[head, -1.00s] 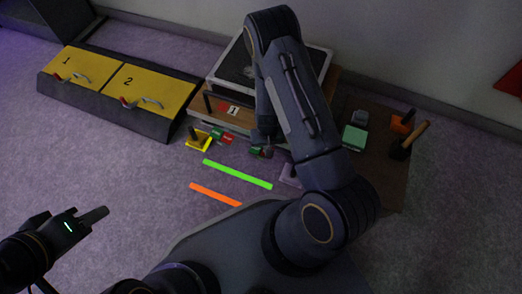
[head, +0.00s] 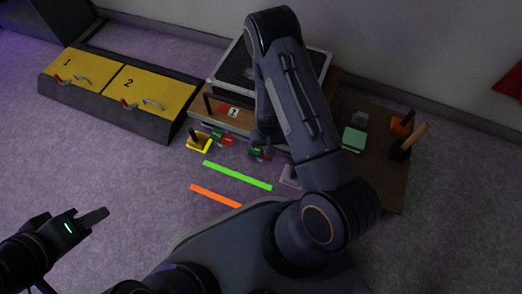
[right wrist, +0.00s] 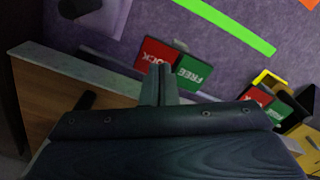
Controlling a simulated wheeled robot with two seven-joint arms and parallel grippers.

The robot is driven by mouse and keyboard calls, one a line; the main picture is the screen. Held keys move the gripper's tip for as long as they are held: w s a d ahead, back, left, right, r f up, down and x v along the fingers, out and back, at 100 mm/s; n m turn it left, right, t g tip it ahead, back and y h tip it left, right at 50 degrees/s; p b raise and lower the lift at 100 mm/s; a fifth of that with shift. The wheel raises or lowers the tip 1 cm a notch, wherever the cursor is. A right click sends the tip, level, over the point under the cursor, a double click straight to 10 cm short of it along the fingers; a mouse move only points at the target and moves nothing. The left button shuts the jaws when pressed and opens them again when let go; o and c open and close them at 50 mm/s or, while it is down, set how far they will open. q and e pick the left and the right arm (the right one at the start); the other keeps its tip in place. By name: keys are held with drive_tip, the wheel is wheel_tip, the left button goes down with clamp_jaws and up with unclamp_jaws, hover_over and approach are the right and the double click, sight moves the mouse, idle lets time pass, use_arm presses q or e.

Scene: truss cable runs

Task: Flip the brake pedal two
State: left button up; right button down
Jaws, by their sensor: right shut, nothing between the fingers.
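Two brake pedals with red and green faces sit on the floor in front of the wooden cart. The nearer-to-centre pedal (head: 257,153) has a red LOCK half (right wrist: 155,53) and a green FREE half (right wrist: 193,73) in the right wrist view. The other pedal (head: 218,135) is to its left, and shows at the right edge of the right wrist view (right wrist: 283,108). My right gripper (right wrist: 160,72) is shut and empty, its tips over the seam of the centre pedal; contact is unclear. My left gripper (head: 93,217) is far off at lower left, its jaw gap hidden.
A yellow block with a dark post (head: 199,143) stands left of the pedals. Green (head: 237,175) and orange (head: 214,195) strips lie on the floor. Yellow-lidded boxes (head: 146,88) are at left. A brown board (head: 384,176) with a green block (head: 354,139) and a hammer-like handle (head: 411,141) is at right.

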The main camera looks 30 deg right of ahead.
wheel_tip(320, 180, up, 5)
drive_tip(key=p, duration=0.3)
drive_tip(key=shift+r+p, duration=0.15)
drive_tip(key=shift+p, duration=0.15)
idle(0.3)
wheel_tip(320, 180, up, 13)
drive_tip(key=t+y, duration=0.1)
drive_tip(key=y, duration=0.1)
hover_over(260, 150)
wheel_tip(260, 150, up, 12)
drive_tip(key=s+a+r+t+y, duration=0.1)
drive_tip(key=s+t+y, duration=0.1)
drive_tip(key=s, duration=0.1)
drive_tip(key=s+a+r+n+t, duration=0.2)
drive_tip(key=s+r+t, duration=0.1)
drive_tip(key=s+r, duration=1.15)
wheel_tip(260, 150, up, 34)
drive_tip(key=s+p, duration=0.1)
drive_tip(key=p, duration=3.4)
drive_tip(key=shift+s+d+f+p, duration=0.15)
drive_tip(key=shift+s+d+p, duration=0.15)
drive_tip(key=shift+s, duration=0.1)
